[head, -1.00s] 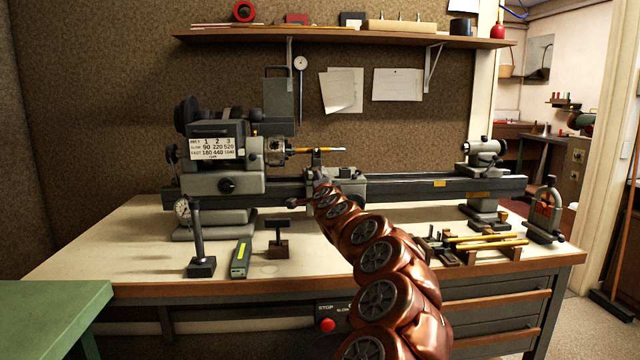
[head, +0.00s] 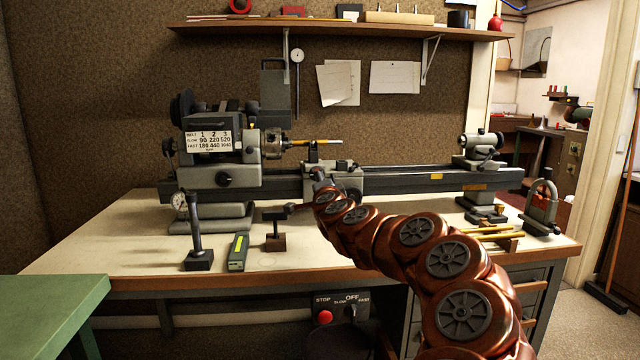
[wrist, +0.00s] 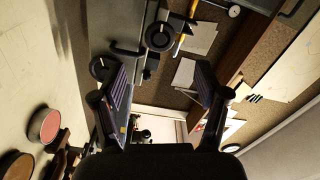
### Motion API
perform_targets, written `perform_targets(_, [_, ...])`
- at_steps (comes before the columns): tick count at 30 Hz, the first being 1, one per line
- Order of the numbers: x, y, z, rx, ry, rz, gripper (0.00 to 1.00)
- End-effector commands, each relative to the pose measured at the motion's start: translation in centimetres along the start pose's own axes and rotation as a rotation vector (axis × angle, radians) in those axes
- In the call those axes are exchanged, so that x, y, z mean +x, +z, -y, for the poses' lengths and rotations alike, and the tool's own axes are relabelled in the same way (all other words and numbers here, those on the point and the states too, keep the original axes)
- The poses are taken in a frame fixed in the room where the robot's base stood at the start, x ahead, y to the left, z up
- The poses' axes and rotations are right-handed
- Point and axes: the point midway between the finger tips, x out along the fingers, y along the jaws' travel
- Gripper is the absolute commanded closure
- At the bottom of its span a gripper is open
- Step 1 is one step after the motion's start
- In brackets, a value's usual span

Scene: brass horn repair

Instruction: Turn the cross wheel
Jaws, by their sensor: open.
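The lathe carriage (head: 347,180) sits on the bed in the head view, partly behind my arm. In the wrist view two dark round wheels show on it. The one nearer the yellow rod looks like the cross wheel (wrist: 160,37); the other wheel (wrist: 103,68) lies lower on the carriage, to the left in the picture. My gripper (wrist: 161,86) is open and empty, with its two fingers wide apart. In the wrist view the cross wheel appears beyond the fingertips, between the fingers' lines. I see no contact. In the head view neither wheel shows clearly.
A dial gauge stand (head: 198,240), a grey box with a yellow label (head: 238,252) and a T-handled tool (head: 277,230) stand at the bench front left. Gold rods (head: 490,232) lie right of my arm. The tailstock (head: 480,150) is at the bed's right.

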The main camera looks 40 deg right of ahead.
Motion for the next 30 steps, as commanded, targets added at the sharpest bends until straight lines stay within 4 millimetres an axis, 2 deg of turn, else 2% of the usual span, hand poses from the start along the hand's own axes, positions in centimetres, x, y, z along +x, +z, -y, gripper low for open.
perform_targets(7, [-1.1, 0.1, 0.0, -0.001, 0.001, 0.002, 0.26])
perform_targets(25, [-1.1, 0.1, 0.0, -0.001, 0.0, 0.002, 0.26])
perform_targets(28, [-1.3, 0.9, 0.4, -0.011, -0.004, 0.023, 0.26])
perform_targets(30, [-1.8, 2.6, 1.1, -0.029, -0.013, 0.064, 0.26])
